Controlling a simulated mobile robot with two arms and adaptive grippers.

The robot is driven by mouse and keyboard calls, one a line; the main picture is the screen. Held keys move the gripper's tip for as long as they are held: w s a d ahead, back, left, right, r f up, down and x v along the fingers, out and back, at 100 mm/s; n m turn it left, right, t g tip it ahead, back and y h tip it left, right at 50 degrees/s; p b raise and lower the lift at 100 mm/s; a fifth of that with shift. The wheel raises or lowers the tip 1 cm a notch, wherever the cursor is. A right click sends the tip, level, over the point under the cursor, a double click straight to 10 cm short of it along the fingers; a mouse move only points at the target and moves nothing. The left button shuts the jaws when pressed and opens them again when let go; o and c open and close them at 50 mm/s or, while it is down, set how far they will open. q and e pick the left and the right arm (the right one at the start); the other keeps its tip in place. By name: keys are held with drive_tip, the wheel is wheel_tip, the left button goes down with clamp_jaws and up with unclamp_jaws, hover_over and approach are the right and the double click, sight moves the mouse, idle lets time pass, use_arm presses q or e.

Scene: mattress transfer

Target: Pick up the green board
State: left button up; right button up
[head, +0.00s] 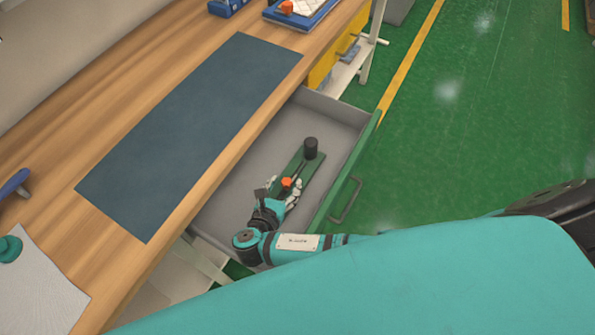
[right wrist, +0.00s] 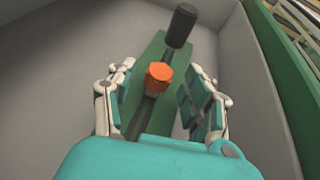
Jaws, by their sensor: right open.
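The green board (head: 315,163) lies in the open drawer, with a dark cylinder (head: 311,148) at its far end and an orange piece (head: 287,183) on a dark rod along it. In the right wrist view the board (right wrist: 149,63) runs up between my fingers, with the orange piece (right wrist: 159,75) and the dark cylinder (right wrist: 180,26) above it. My right gripper (head: 290,188) is inside the drawer over the near part of the board. Its fingers (right wrist: 158,98) are open, one on each side of the board. The board's near end is hidden by my gripper. My left gripper is not in view.
The grey drawer (head: 262,160) has a green front (head: 345,178) with a handle (head: 346,203). The wooden table (head: 120,95) beside it carries a dark blue mat (head: 190,130), and a white cloth (head: 40,285) lies at lower left. Green floor (head: 480,130) is clear at right.

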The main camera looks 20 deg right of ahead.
clamp_jaws()
drive_tip(key=shift+r, duration=0.2)
idle(0.3)
